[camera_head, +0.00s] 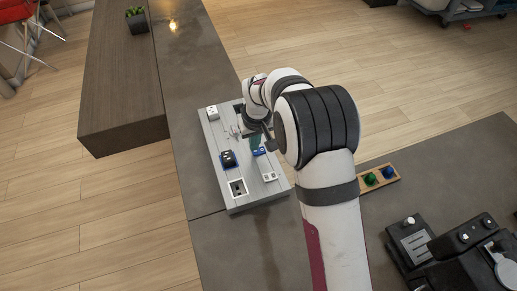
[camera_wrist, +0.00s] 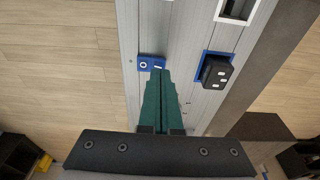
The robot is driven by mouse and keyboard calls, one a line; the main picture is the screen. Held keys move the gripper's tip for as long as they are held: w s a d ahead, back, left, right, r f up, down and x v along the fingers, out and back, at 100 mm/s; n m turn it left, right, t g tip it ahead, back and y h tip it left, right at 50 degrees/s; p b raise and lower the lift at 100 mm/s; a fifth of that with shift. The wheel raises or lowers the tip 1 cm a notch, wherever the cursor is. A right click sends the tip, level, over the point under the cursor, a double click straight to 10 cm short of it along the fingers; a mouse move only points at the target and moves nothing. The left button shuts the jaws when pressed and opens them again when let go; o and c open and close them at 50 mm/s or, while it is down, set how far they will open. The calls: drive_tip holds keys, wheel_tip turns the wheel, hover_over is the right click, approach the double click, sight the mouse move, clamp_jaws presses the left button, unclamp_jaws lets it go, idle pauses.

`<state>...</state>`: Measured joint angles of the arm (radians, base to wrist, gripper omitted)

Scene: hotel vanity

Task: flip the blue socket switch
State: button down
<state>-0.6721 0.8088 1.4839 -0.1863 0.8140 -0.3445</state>
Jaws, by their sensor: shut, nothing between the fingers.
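A small blue plate (camera_wrist: 144,66) with white marks, which looks like the blue socket switch, sits on the grey panel. It also shows in the head view (camera_head: 259,151). A blue-framed socket (camera_wrist: 204,64) with a black plug-like block (camera_wrist: 216,74) in it stands to its right in the wrist view. My gripper (camera_wrist: 161,73) has green fingers that are together and empty. Their tips are at the lower edge of the blue plate and cover part of it. I cannot tell whether they touch it, or which way the switch is set.
The grey panel (camera_head: 213,140) lies on the dark counter (camera_head: 205,90) and also carries white-framed sockets (camera_head: 237,188). A wooden strip with green and blue knobs (camera_head: 388,172) and dark machines (camera_head: 470,245) stand to the right. My arm hides part of the panel.

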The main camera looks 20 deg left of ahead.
drive_tip(key=shift+f, duration=0.5)
drive_tip(key=shift+r, duration=3.55)
drive_tip(key=s+d+r+m, duration=0.35)
drive_tip(key=d+r, duration=0.45)
drive_tip(key=d, duration=0.4)
drive_tip(key=s+d+r+m+g, duration=0.1)
drive_tip(key=s+d+r+m, duration=0.15)
drive_tip(key=s+d, duration=0.35)
drive_tip(key=s+d+r+m, duration=0.1)
drive_tip(key=s+d+m, duration=0.3)
drive_tip(key=s+d, duration=0.15)
drive_tip(key=s+d+f+m, duration=0.1)
drive_tip(key=s+d+m, duration=0.3)
drive_tip(key=s, duration=0.7)
drive_tip(key=shift+d+f+m+y, duration=0.3)
drive_tip(key=shift+f, duration=0.1)
